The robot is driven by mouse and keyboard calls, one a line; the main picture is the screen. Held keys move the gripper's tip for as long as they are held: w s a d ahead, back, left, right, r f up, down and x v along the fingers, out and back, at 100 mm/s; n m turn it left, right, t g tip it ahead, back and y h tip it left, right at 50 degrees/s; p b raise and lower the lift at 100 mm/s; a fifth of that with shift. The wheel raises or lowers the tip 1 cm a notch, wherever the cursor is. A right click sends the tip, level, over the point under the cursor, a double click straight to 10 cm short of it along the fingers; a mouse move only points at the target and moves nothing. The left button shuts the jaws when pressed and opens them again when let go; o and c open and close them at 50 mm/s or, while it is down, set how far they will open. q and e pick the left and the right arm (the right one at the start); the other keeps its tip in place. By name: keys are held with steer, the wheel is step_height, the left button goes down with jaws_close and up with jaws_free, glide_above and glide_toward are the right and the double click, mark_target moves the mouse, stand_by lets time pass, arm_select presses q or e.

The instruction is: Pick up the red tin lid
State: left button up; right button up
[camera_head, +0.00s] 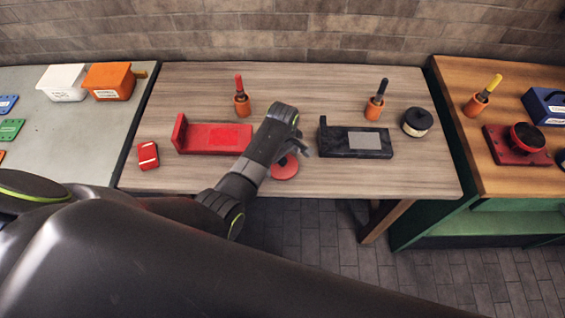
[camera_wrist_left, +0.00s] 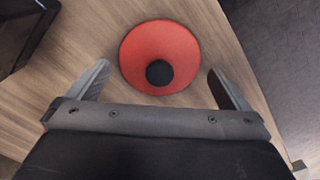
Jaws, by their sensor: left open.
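The red tin lid (camera_head: 285,168) lies on the wooden table near its front edge, partly hidden by my left arm in the head view. In the left wrist view the lid (camera_wrist_left: 160,50) is a red disc with a black knob, lying flat. My left gripper (camera_wrist_left: 160,82) is open, its two fingers apart on either side of the lid's near part in the picture. In the head view the left gripper (camera_head: 302,150) is above the table beside the lid. I cannot tell its exact height. My right gripper is not in view.
A red bracket-shaped stand (camera_head: 205,138) and a black stand (camera_head: 352,142) flank the lid. Two handled tools stand in orange holders (camera_head: 242,105) (camera_head: 374,109) behind.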

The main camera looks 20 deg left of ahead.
arm_select(q)
steer(key=shift+f, duration=0.9)
steer(key=c, duration=0.7)
steer(key=shift+c, duration=0.2)
steer(key=shift+r, duration=0.15)
